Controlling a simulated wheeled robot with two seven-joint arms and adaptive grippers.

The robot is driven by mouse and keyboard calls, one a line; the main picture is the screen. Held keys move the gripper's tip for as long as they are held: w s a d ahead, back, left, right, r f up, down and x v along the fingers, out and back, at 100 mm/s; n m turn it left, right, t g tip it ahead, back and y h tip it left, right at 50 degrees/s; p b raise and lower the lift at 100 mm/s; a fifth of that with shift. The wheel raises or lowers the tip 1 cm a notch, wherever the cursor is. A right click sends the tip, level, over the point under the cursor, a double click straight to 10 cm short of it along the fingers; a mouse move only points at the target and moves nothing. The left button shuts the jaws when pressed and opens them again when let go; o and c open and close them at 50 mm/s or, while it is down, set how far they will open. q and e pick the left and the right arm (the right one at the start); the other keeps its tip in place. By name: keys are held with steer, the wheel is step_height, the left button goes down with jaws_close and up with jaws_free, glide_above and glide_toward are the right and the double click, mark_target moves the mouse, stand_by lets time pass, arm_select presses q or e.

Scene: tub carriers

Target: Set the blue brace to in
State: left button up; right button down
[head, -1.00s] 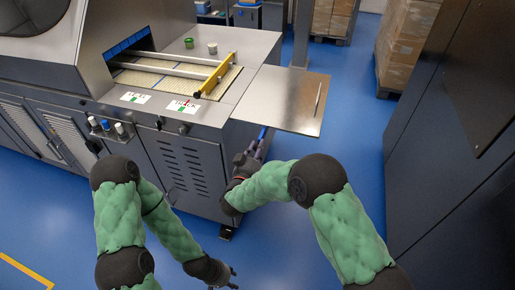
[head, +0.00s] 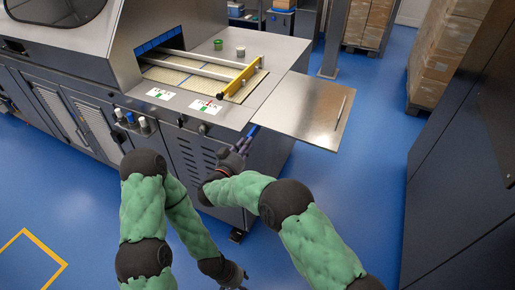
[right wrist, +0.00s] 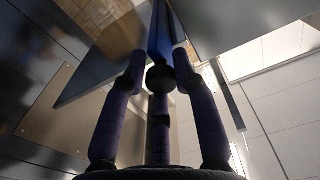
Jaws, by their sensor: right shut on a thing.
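The blue brace (head: 254,131) shows as a short blue piece below the near left corner of the flat metal leaf (head: 305,108) at the machine's end. Its upper part is hidden under the leaf in the head view. In the right wrist view the blue brace (right wrist: 160,35) runs up from a dark round knob (right wrist: 160,78) between the fingers. My right gripper (head: 243,145) is shut on the brace, close beside the machine's end wall. My left gripper (head: 240,279) hangs low at the bottom, away from the machine; its fingers are too small to judge.
The machine (head: 200,165) stands left of the leaf, with a yellow bar (head: 240,79), a green cup (head: 218,44) and a white cup (head: 240,51) on top. A dark cabinet (head: 465,170) stands right. Blue floor (head: 355,200) lies clear between.

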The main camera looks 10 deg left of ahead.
steer(key=shift+a+r, duration=0.15)
steer(key=shift+a, duration=0.15)
steer(key=c, duration=1)
jaws_free()
steer(key=shift+w, duration=0.1)
steer(key=shift+a, duration=0.15)
steer(key=shift+r, duration=0.1)
step_height(320, 180, up, 10)
steer(key=shift+f, duration=0.15)
